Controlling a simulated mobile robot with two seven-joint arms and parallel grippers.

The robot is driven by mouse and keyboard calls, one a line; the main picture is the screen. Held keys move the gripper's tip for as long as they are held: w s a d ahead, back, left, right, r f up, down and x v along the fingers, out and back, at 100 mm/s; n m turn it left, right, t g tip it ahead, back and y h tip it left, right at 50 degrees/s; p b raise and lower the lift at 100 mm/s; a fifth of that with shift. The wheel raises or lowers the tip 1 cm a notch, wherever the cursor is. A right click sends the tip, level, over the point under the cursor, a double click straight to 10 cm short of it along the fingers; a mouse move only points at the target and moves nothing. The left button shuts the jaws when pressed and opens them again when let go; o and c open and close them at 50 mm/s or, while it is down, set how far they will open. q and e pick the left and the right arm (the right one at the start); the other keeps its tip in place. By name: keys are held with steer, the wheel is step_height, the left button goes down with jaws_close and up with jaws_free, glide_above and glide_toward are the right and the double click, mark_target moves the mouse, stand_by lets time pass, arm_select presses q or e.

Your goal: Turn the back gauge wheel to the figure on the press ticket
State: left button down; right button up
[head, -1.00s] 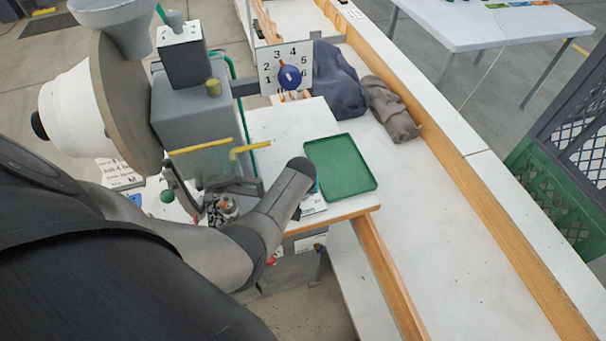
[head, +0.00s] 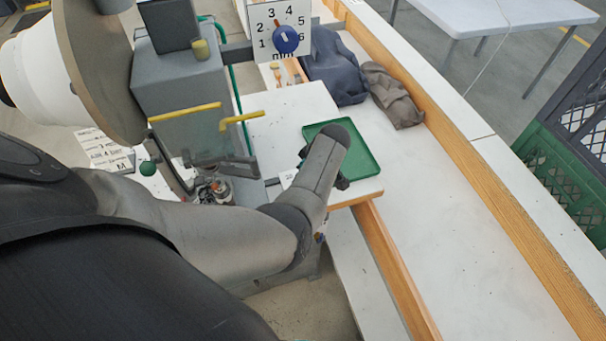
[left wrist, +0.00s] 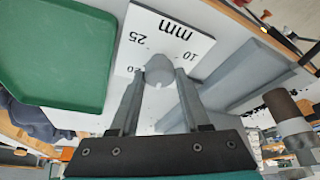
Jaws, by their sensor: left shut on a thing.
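The back gauge wheel (left wrist: 159,68) is a small grey round knob on a white scale plate (left wrist: 190,32) marked "mm"; the figures 10, 25 and a partly hidden 20 show. My left gripper (left wrist: 158,84) has its two fingers shut on the wheel, one on each side. No pointer on the wheel can be made out. In the head view my forearm hides the wheel and most of the gripper. A printed card (head: 105,150) that may be the press ticket lies left of the press (head: 185,95); its figures are too small to read. My right gripper is out of view.
A green tray (head: 372,160) lies right of the press, partly behind my wrist; it also shows in the left wrist view (left wrist: 55,50). A dial plate with a blue knob (head: 286,40) stands behind. Blue cloth (head: 335,70) and brown cloth (head: 393,95) lie at the back.

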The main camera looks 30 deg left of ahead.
arm_select(q)
steer(key=n+b, duration=0.1)
steer(key=n, duration=0.1)
steer(key=n+g+b, duration=0.1)
steer(key=b, duration=0.1)
steer(key=shift+w+f+n+g, duration=0.15)
steer(key=shift+n+g, duration=0.15)
steer(key=shift+n, duration=0.1)
steer(key=shift+n+b, duration=0.7)
steer(key=shift+b, duration=0.05)
steer(key=shift+g, duration=0.3)
steer(key=shift+c, duration=1.8)
jaws_free()
steer(key=shift+r, duration=0.2)
steer(key=p+v, duration=1.1)
steer(key=v, duration=0.4)
